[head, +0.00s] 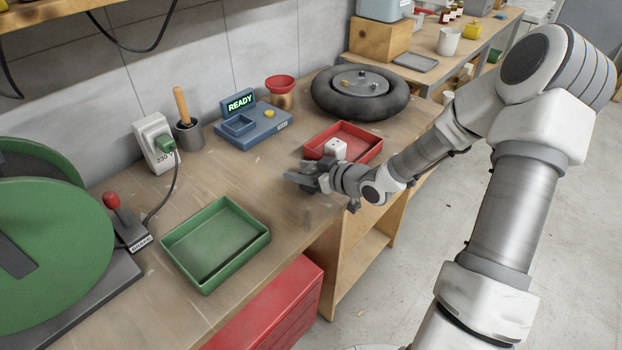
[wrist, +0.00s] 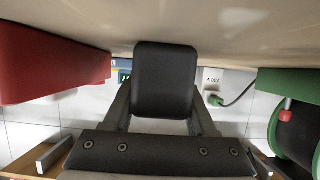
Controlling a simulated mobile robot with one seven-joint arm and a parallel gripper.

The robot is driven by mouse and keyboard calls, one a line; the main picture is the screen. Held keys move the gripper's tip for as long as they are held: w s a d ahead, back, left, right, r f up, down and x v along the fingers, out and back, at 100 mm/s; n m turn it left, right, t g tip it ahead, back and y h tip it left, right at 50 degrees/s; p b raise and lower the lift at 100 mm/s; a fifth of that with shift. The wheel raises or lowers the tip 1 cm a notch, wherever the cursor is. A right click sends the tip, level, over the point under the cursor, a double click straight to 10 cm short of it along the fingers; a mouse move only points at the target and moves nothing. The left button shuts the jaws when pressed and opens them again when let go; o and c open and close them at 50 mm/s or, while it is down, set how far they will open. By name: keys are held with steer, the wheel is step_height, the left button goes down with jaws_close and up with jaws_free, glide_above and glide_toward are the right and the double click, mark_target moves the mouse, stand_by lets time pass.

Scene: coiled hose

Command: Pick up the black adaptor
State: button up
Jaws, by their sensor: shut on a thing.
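The black adaptor (wrist: 165,78) is a dark block with rounded corners in the middle of the wrist view. My gripper (wrist: 163,104) is shut on it, one finger along each side. In the head view my gripper (head: 306,179) is low over the front part of the bench, between the red tray and the green tray. There the adaptor cannot be told apart from the dark fingers. I cannot tell whether the adaptor touches the bench top.
The red tray (head: 366,142) lies behind my gripper, with a white block (head: 336,149) by its near edge. The green tray (head: 215,246) is to the left. A blue device (head: 251,127) reading READY and a wall socket (head: 153,143) with a green plug stand behind.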

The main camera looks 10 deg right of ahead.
steer(key=shift+c, duration=0.5)
steer(key=shift+r, duration=0.15)
